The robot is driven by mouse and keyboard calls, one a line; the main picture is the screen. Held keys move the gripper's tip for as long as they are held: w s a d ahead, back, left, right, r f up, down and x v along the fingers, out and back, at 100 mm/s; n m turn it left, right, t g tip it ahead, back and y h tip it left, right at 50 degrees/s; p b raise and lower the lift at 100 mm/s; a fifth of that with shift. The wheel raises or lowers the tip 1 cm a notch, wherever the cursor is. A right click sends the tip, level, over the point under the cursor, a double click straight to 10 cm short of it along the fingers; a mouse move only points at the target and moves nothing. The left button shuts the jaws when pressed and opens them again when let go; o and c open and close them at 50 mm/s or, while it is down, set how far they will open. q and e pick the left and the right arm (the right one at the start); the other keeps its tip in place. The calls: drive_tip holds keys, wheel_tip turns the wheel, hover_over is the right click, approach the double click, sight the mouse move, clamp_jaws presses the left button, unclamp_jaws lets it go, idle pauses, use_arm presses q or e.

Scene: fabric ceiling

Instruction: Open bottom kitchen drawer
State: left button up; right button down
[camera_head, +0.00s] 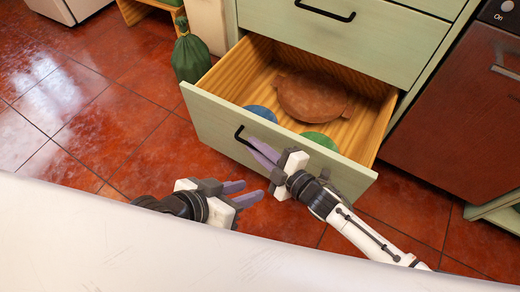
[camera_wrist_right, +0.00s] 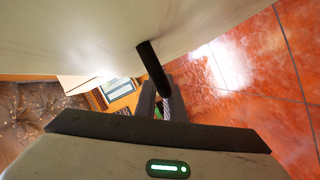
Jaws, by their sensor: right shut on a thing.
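The bottom kitchen drawer (camera_head: 215,125) is pulled well out of the pale green cabinet, and its wooden inside shows. Its black bar handle (camera_head: 239,134) is on the front panel; in the right wrist view the handle (camera_wrist_right: 152,68) runs down between my fingers. My right gripper (camera_head: 256,147) is shut on this handle, its purple fingers together at the handle's lower end. My left gripper (camera_head: 252,189) is below and left of it, empty, with its two purple fingers apart, in front of the drawer and touching nothing.
The drawer holds a brown lidded pot (camera_head: 312,95), a blue round item (camera_head: 261,112) and a green one (camera_head: 321,139). A closed drawer (camera_head: 345,38) is above. A green bag (camera_head: 190,58) stands left of the open drawer. Red tiled floor (camera_head: 110,110) is clear at left.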

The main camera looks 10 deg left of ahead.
drive_tip(key=shift+s, duration=0.1)
use_arm(q)
drive_tip(key=shift+s+r, duration=0.1)
use_arm(e)
drive_tip(key=shift+d, duration=0.1)
drive_tip(key=c, duration=1.8)
unclamp_jaws()
drive_tip(key=shift+c, duration=0.2)
